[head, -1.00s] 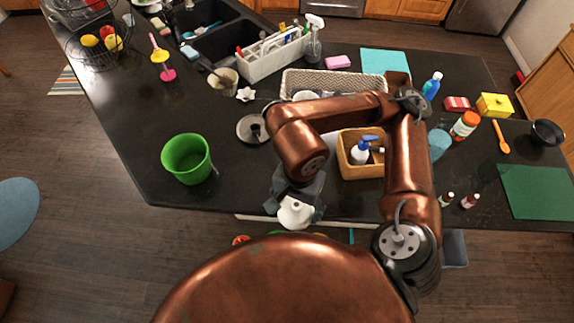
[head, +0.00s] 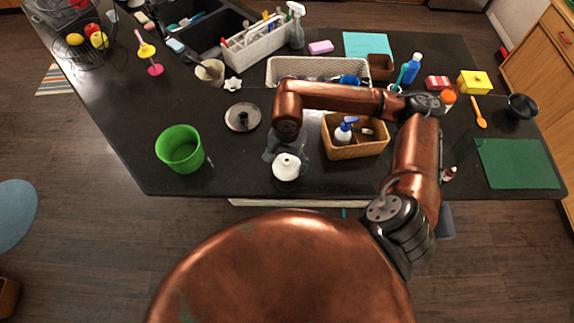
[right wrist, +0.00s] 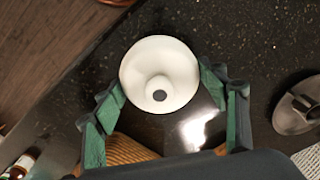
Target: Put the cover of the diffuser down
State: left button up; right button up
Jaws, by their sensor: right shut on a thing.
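The diffuser cover is a white dome (head: 286,169) with a small dark hole at its top. My right gripper (head: 287,158) is shut on it near the counter's front edge. In the right wrist view the cover (right wrist: 160,62) sits between the green-padded fingers of the gripper (right wrist: 163,88). Whether its underside touches the counter I cannot tell. A round grey metal base with a dark centre, likely the diffuser base (head: 236,122), stands on the counter up and left of the gripper. It shows partly at the right edge of the right wrist view (right wrist: 288,119). My left gripper is out of view.
A wicker basket (head: 357,152) with a pump bottle is just right of the gripper. A green bucket (head: 180,150) stands to the left. A long woven tray (head: 285,67) lies behind. The dark counter (head: 225,165) is clear between the bucket and the gripper.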

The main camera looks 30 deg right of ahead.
aim_at(286, 167)
jog(key=shift+w+f+p, duration=0.15)
jog(key=shift+f+p, duration=0.3)
jog(key=shift+f, duration=0.15)
jog(key=shift+w+f+p, duration=0.15)
jog(key=shift+f+p, duration=0.25)
jog(key=shift+f, duration=0.5)
jog(key=shift+s, duration=0.25)
jog(key=shift+w+f+b, duration=0.2)
jog(key=shift+f+b, duration=0.1)
jog(key=shift+b, duration=0.05)
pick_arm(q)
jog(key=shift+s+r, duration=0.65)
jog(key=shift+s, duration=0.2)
pick_arm(e)
jog(key=o, duration=1.2)
jog(key=shift+r, duration=0.1)
jog(key=shift+c, duration=0.2)
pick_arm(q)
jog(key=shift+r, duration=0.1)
pick_arm(e)
jog(key=shift+s+r, duration=0.1)
